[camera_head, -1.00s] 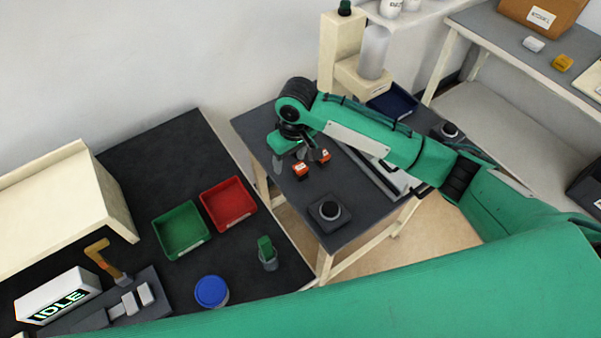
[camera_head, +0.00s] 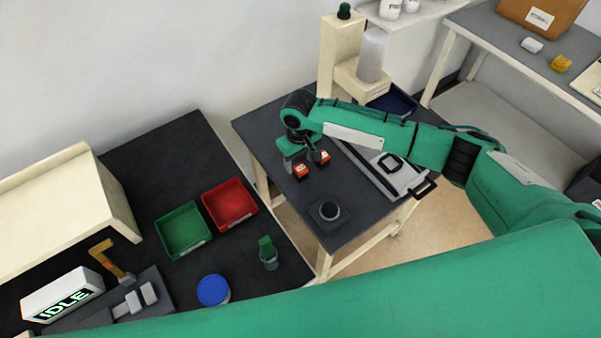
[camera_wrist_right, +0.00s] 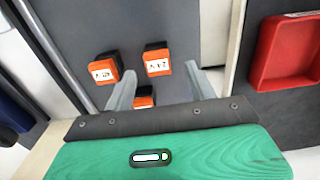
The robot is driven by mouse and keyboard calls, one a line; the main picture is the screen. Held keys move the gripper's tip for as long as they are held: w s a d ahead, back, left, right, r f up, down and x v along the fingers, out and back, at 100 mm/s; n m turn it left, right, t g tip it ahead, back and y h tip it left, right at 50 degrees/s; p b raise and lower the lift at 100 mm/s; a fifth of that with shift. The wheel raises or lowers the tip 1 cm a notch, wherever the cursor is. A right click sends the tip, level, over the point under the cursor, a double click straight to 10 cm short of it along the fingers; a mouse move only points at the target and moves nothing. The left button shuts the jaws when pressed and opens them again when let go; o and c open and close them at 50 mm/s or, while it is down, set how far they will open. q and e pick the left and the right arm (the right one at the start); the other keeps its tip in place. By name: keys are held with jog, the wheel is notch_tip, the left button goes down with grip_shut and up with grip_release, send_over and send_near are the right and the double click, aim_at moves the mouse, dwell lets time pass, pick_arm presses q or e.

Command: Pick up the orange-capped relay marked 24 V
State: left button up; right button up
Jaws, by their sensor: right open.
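Three orange-capped dark relays lie on the grey table in the right wrist view: one at left (camera_wrist_right: 103,68), one at upper middle (camera_wrist_right: 157,60) and one lower (camera_wrist_right: 144,97), partly hidden by my gripper. Their white labels are upside down and too small to read surely, so I cannot tell which is marked 24 V. My right gripper (camera_wrist_right: 160,72) is open and empty, its fingers pointing towards the upper-middle relay. In the head view, two relays (camera_head: 301,171) (camera_head: 324,158) show beside my right gripper (camera_head: 301,161). My left gripper is out of view.
A round black knob on a base (camera_head: 329,210) stands near the table's front. A grey device with a handle (camera_head: 400,174) lies at right. Red (camera_head: 230,204) and green (camera_head: 183,230) bins stand on the dark bench at left, beyond a gap.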

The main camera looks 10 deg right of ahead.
aim_at(300, 168)
notch_tip(300, 168, down, 4)
jog(key=shift+d+r+p, duration=0.15)
jog(key=shift+p, duration=0.55)
jog(key=shift+f, duration=0.6)
jog(key=c, duration=1.1)
jog(key=shift+o, duration=0.2)
jog(key=shift+r, duration=0.1)
